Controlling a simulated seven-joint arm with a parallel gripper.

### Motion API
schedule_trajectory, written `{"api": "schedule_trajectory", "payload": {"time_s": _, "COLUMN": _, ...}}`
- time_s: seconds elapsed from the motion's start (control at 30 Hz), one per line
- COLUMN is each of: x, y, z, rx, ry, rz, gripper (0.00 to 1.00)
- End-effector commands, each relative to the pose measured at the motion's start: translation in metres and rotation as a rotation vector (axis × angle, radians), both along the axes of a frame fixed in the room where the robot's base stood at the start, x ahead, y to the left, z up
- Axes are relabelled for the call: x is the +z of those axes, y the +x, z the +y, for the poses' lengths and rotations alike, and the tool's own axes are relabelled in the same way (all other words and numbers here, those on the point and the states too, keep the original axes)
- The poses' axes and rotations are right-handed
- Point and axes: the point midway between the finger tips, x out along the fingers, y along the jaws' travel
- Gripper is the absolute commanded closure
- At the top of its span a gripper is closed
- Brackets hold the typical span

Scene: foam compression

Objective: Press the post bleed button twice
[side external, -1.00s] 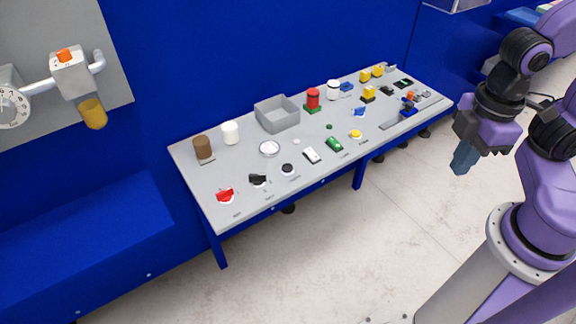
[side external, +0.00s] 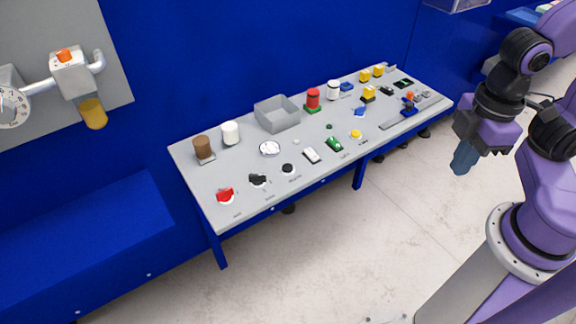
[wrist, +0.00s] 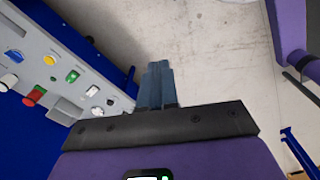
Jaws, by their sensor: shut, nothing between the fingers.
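The control panel (side external: 205,183) is a long grey sloped-top bench with several buttons and knobs. Its labels are too small to read, so I cannot tell which control is the post bleed button. Along the front edge are a round black button (side external: 288,169), a yellow button (side external: 356,134), a green rocker (side external: 334,144) and a white rocker (side external: 312,156). The yellow button also shows in the wrist view (wrist: 50,59). My gripper (side external: 463,163) is shut and empty, right of the panel and over the floor. In the wrist view, its fingers (wrist: 158,84) are together, touching nothing.
A grey open box (side external: 277,115), brown and white cylinders, a red knob (side external: 225,195) and a black knob (side external: 258,180) stand on the panel. A blue wall is behind it. The floor (side external: 340,260) in front is clear.

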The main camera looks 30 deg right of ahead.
Motion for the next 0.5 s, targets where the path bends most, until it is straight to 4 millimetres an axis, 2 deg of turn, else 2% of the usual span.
{"api": "schedule_trajectory", "payload": {"time_s": 0.5, "x": -0.0018, "y": 0.0041, "z": 0.0052, "rx": 0.0, "ry": 0.011, "rz": 0.0, "gripper": 1.0}}
